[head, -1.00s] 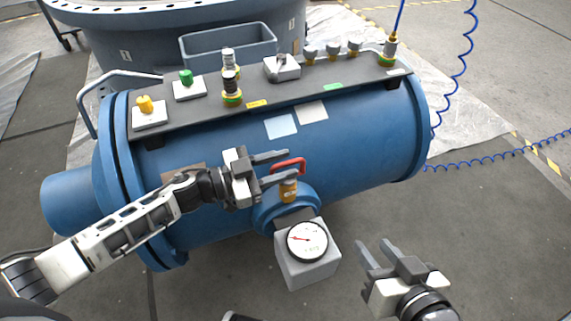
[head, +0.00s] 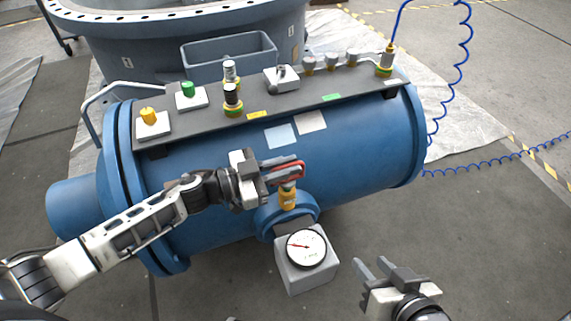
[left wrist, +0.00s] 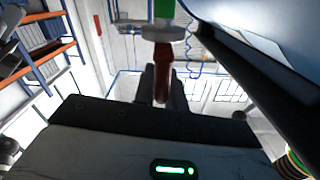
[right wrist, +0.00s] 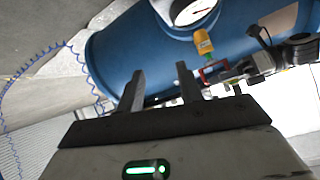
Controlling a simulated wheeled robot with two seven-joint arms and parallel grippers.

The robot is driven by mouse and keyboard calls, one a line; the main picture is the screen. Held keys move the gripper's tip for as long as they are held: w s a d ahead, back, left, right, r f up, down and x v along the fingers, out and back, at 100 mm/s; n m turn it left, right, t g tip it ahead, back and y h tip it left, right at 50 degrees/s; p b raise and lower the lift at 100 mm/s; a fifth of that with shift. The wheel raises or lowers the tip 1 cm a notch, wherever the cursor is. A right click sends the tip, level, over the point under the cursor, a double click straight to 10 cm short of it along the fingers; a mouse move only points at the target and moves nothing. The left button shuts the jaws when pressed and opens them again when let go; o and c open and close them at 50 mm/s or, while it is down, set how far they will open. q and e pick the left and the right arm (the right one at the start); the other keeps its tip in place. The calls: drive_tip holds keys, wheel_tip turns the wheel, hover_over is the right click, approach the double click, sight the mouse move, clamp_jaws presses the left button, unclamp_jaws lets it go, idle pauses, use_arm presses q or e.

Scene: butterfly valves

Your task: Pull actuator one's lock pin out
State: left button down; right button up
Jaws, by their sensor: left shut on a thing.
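The lock pin has a red loop handle (head: 294,168) and an orange body (head: 288,197), and it stands on the blue actuator (head: 365,130) above its neck. My left gripper (head: 288,167) is shut on the red handle from the left. The red handle (left wrist: 162,75) shows between the fingers in the left wrist view. My right gripper (head: 372,270) is open and empty at the lower right. In the right wrist view the orange body (right wrist: 203,43) and red handle (right wrist: 212,70) show beyond its fingers (right wrist: 162,88).
A grey box with a round dial gauge (head: 306,249) sits just below the pin. Yellow (head: 148,116) and green (head: 188,89) knobs and several fittings stand on the actuator's top plate. A blue coiled hose (head: 466,60) hangs at the right.

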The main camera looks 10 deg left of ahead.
use_arm(q)
wheel_tip(320, 180, up, 2)
drive_tip(key=shift+p, duration=0.35)
drive_tip(key=shift+w, duration=0.15)
drive_tip(key=c, duration=1.5)
unclamp_jaws()
drive_tip(key=shift+a+r, duration=0.1)
drive_tip(key=shift+r, duration=0.05)
use_arm(e)
drive_tip(key=shift+s+d+f+g, duration=0.15)
drive_tip(key=shift+d+f+g, duration=0.15)
drive_tip(key=shift+g, duration=0.1)
use_arm(q)
drive_tip(key=shift+f, duration=0.2)
